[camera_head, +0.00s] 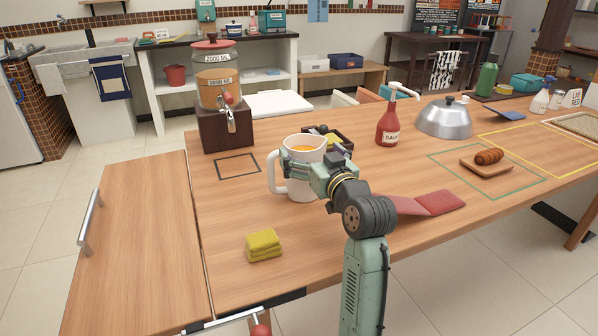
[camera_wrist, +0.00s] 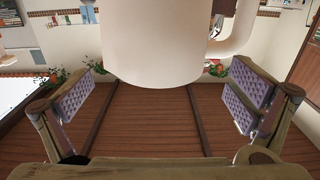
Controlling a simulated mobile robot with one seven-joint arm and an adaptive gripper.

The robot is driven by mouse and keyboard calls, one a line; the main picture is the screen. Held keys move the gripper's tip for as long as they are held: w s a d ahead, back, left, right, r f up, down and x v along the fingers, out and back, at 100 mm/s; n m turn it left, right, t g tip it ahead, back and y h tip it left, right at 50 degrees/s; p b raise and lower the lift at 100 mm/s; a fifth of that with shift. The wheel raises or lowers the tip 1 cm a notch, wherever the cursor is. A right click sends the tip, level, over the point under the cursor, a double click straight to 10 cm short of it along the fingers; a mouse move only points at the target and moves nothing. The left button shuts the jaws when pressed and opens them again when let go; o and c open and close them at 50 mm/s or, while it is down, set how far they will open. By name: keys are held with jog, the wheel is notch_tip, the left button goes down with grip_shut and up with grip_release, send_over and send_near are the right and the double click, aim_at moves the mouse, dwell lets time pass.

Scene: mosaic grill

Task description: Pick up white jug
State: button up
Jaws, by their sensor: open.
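The white jug (camera_head: 299,190) stands upright on the wooden table, with orange liquid showing at its top and its handle to the left. My gripper (camera_head: 318,168) is at the jug's right and near side in the head view and covers part of it. In the wrist view the white jug (camera_wrist: 155,45) fills the upper middle, with its handle at the upper right. My gripper (camera_wrist: 162,95) is open there, with one purple-padded finger on each side and clear gaps to the jug. The far finger is hard to make out in the head view.
A drink dispenser (camera_head: 216,90) stands behind left, and a dark tray (camera_head: 342,137) sits behind the jug. A red bottle (camera_head: 388,125) and a metal dome (camera_head: 444,120) are to the right. The table's left part is clear.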

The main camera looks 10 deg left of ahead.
jog(key=p+x, duration=0.1)
jog(key=x, duration=0.3)
jog(key=shift+w+a+f, duration=0.1)
jog(key=shift+w+a, duration=0.15)
jog(key=c, duration=1.9)
jog(key=shift+c, duration=0.3)
